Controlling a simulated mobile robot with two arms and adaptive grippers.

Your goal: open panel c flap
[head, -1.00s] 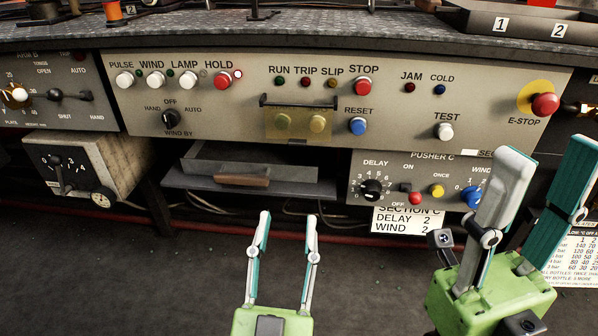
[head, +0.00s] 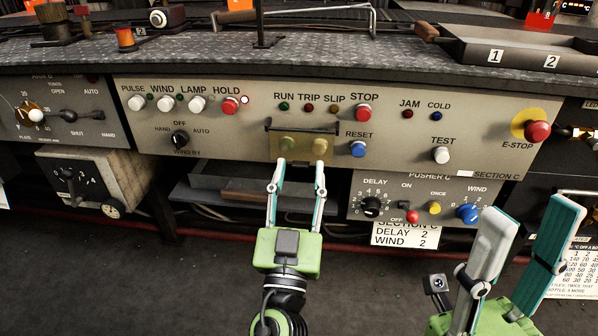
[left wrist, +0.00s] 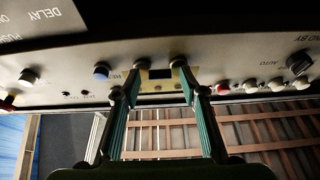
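In the left wrist view the yellowish flap (left wrist: 158,85) shows between the two fingers (left wrist: 160,66). My right gripper (head: 534,208) is open and empty at the lower right, away from the flap.
The HOLD button (head: 230,105) is to the left. A drawer-like tray (head: 215,188) is below, beside the pusher c box (head: 390,186). The E-STOP (head: 537,131) is far right.

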